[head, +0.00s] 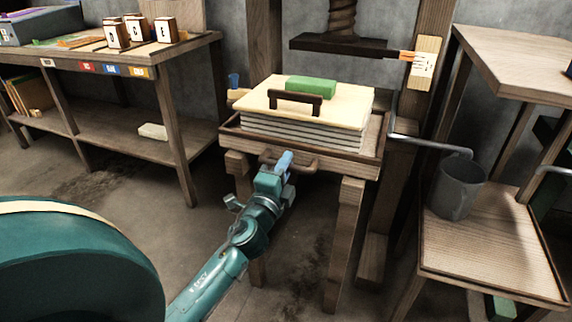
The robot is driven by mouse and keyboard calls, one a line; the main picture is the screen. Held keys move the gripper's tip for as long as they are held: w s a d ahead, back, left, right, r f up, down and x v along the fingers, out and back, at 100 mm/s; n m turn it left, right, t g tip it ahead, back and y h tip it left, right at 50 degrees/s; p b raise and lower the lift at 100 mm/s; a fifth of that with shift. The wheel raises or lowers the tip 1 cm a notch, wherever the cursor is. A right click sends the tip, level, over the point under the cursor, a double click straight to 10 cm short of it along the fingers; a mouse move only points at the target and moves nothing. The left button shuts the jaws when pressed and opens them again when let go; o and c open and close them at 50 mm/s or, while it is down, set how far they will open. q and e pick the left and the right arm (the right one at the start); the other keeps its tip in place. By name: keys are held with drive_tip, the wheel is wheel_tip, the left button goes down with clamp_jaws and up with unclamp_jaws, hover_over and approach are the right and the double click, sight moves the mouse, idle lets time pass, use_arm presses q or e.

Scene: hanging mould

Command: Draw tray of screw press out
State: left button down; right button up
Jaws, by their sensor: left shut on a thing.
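The wooden tray (230,134) of the screw press sits on the press's wooden legs. It bears a stack of grey and white layers (290,133) under a pale board (345,100) with a dark handle and a green block (311,85). A brown bar handle (304,166) is on the tray's front. My left gripper (284,162) is shut on this handle, at its left part. The press screw (342,18) and dark platen (340,45) hang above the stack, clear of it. My right gripper is not in view.
A wooden bench (190,48) with lettered blocks stands at the left. At the right, a grey mug-shaped vessel (457,187) stands on a low wooden table (490,245), near a metal pipe (430,143). The floor before the press is clear apart from my arm.

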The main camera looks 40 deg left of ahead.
use_arm(q)
drive_tip(key=c, duration=1.4)
unclamp_jaws()
drive_tip(key=shift+c, duration=0.2)
drive_tip(key=shift+s+d+f, duration=0.1)
drive_tip(key=shift+s+f, duration=0.05)
drive_tip(key=shift+s, duration=0.15)
drive_tip(key=b+v, duration=0.4)
drive_tip(key=v, duration=0.8)
drive_tip(key=shift+s, duration=0.3)
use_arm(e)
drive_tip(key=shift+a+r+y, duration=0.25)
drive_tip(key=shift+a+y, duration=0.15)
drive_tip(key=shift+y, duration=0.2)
